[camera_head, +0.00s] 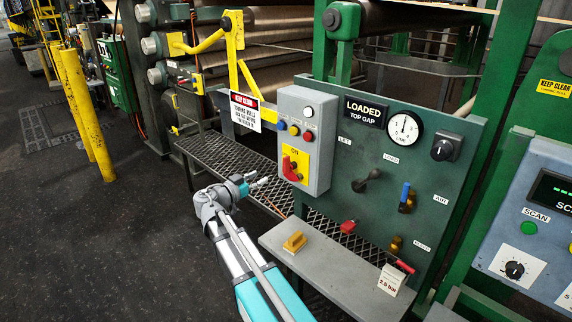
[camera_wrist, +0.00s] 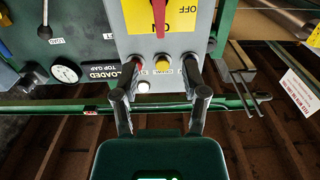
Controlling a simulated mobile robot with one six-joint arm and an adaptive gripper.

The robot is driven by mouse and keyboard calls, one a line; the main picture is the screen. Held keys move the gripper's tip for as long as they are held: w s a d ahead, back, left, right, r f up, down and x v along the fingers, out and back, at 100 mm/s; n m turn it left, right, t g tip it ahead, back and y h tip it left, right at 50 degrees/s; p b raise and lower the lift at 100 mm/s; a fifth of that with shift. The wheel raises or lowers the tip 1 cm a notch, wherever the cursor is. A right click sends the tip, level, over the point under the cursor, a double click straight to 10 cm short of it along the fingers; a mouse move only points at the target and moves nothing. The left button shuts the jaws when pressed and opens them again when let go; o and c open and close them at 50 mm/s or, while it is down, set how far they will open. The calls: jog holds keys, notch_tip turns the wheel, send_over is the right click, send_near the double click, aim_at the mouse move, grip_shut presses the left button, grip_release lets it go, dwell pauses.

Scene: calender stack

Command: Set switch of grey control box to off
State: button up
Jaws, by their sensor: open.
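The grey control box (camera_head: 318,110) is mounted on the left of the dark green panel. Its red switch handle (camera_head: 289,168) sits on a yellow plate below several buttons. In the wrist view the box appears upside down, and the red handle (camera_wrist: 164,14) reaches beside the word ON, with OFF to its right. The handle's other end is cut off by the frame. My gripper (camera_head: 258,180) is open and empty, left of the box and apart from the handle. In the wrist view its fingers (camera_wrist: 161,85) lie spread before the box's button end.
A grey shelf (camera_head: 330,268) with a yellow block (camera_head: 294,242) juts out below the panel. A black lever (camera_head: 367,181) and a blue-handled valve (camera_head: 406,197) stick out right of the box. A yellow frame (camera_head: 236,70) with a sign stands behind it. Floor at left is open.

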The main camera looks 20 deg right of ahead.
aim_at(284, 164)
jog(key=x, duration=1.3)
jog(key=shift+d, duration=0.1)
jog(key=shift+c, duration=0.3)
grip_shut()
